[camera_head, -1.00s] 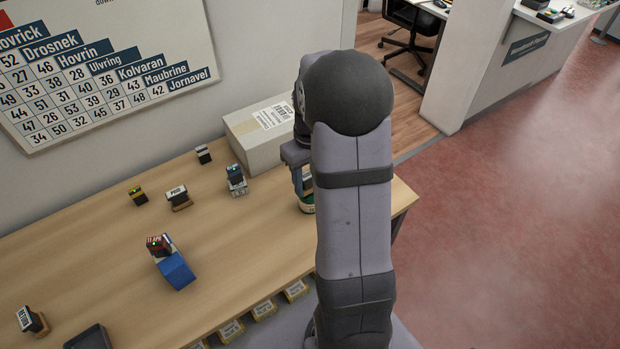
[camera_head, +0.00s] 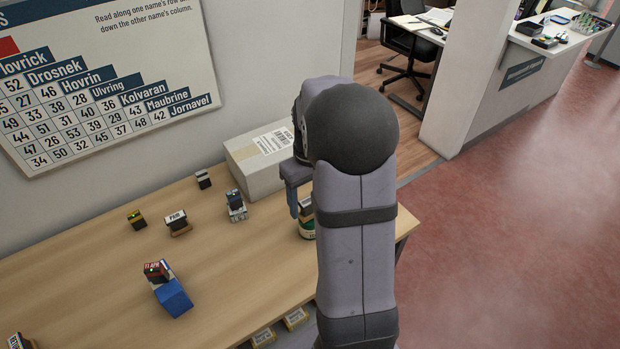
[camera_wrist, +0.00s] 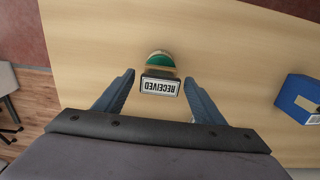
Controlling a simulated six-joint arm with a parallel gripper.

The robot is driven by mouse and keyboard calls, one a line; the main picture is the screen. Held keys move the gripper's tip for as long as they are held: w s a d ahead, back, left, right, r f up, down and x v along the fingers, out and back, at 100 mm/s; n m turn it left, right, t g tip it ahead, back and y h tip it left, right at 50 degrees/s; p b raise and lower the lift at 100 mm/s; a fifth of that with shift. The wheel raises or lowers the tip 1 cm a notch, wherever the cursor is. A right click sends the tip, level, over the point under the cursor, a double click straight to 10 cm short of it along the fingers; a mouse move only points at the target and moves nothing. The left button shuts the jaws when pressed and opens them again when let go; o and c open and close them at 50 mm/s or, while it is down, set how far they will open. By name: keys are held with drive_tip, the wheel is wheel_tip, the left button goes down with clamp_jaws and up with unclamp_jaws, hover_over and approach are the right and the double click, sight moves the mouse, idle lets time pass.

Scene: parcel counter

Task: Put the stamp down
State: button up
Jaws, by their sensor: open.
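The RECEIVED stamp (camera_wrist: 160,86), with a dark block and white label, shows in the wrist view. It lies between the two fingers of my gripper (camera_wrist: 160,84), with a gap on each side. A round green piece (camera_wrist: 160,60) shows just behind the stamp; I cannot tell whether the stamp rests on it. In the head view the stamp (camera_head: 306,206) is partly hidden by my arm, over a dark green base (camera_head: 308,230). My gripper (camera_head: 294,202) is open there, its far finger hidden.
A cardboard box (camera_head: 245,165) stands on the wooden table (camera_head: 240,265) behind the gripper. Left of it are a blue-topped stamp (camera_head: 236,203), a PAID stamp (camera_head: 178,222) and a blue block (camera_head: 174,298). The table front between block and arm is clear.

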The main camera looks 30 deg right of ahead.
wheel_tip(320, 180, up, 10)
drive_tip(key=shift+f+b, duration=0.15)
drive_tip(key=shift+b, duration=0.5)
drive_tip(key=s+a+f, duration=1.2)
drive_tip(key=s+a, duration=0.1)
drive_tip(key=a, duration=0.4)
drive_tip(key=shift+s, duration=0.2)
